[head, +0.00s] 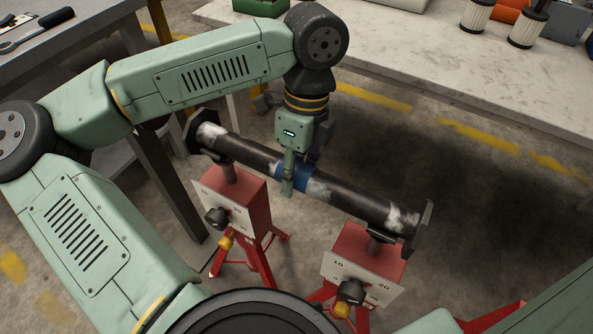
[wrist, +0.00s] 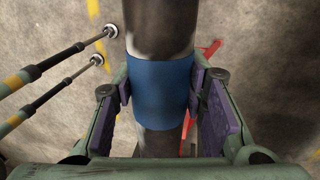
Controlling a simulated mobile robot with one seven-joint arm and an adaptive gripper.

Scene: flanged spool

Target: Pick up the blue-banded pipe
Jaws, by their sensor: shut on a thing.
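My gripper (head: 296,180) reaches down from above and is shut on the pipe at the blue band. In the wrist view the blue band (wrist: 161,92) sits between the purple-padded fingers of my gripper (wrist: 160,100). The far finger is mostly hidden behind the pipe in the head view. I cannot tell if the pipe touches both stands.
The left red stand (head: 236,199) and right red stand (head: 364,255) have tripod legs on the concrete floor. A pale worktop (head: 420,58) with filter cartridges (head: 527,28) lies behind. A grey table (head: 60,45) with tools is at the upper left.

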